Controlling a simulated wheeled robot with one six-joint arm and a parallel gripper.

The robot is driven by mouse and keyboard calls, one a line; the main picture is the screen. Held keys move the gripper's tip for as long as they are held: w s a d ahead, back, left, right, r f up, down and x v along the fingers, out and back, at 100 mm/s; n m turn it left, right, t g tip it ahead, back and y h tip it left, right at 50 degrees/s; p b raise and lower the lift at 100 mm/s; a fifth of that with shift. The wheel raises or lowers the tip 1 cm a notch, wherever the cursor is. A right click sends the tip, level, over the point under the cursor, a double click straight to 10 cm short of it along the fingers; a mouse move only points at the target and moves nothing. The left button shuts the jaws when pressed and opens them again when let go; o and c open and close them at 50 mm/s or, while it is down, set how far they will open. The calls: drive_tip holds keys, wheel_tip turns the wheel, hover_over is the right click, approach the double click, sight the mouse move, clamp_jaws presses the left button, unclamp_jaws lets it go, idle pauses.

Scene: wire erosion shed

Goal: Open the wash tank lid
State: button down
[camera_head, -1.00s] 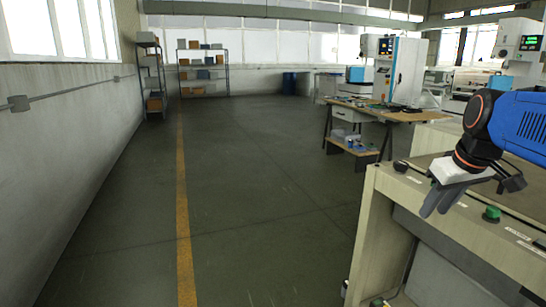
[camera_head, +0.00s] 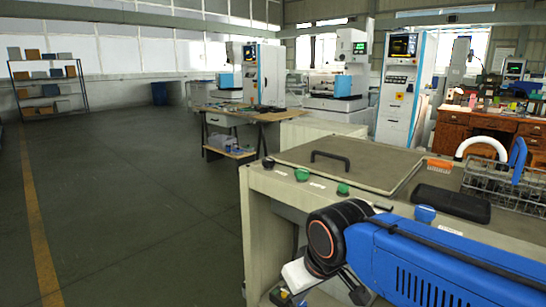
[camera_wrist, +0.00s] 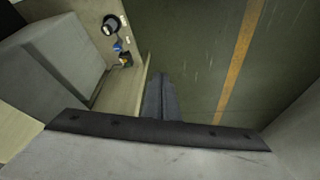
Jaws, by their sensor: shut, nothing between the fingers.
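The wash tank lid (camera_head: 385,165) is a flat beige panel on the pale bench-like tank unit (camera_head: 258,215), and it lies closed. A black bar handle (camera_head: 330,156) stands on its front left part. My gripper shows in the wrist view (camera_wrist: 160,95) with its two dark fingers together, empty, pointing down past the unit's edge over the floor. In the head view my wrist is low in front of the unit's front face, below and apart from the handle. The fingertips are not clear there.
Green and dark knobs (camera_head: 302,174) line the unit's front edge. A black case (camera_head: 452,202) and a wire basket (camera_head: 505,180) stand right of the lid. A workbench (camera_head: 240,114) is behind. The floor (camera_head: 120,185) at left is clear.

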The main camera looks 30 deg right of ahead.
drive_tip(key=w+d+r+n+h, duration=0.2)
drive_tip(key=w+d+r+n, duration=0.3)
drive_tip(key=w+r, duration=0.25)
drive_tip(key=w+d+r+n+h, duration=0.1)
drive_tip(key=w+d+r+n, duration=0.3)
drive_tip(key=w+r+n, duration=0.3)
drive_tip(key=n+g+h, duration=0.2)
drive_tip(key=n+h, duration=0.2)
drive_tip(key=n, duration=0.6)
approach(320, 163)
drive_tip(key=x, duration=0.4)
drive_tip(key=shift+a+f, duration=0.1)
drive_tip(key=shift+a, duration=0.05)
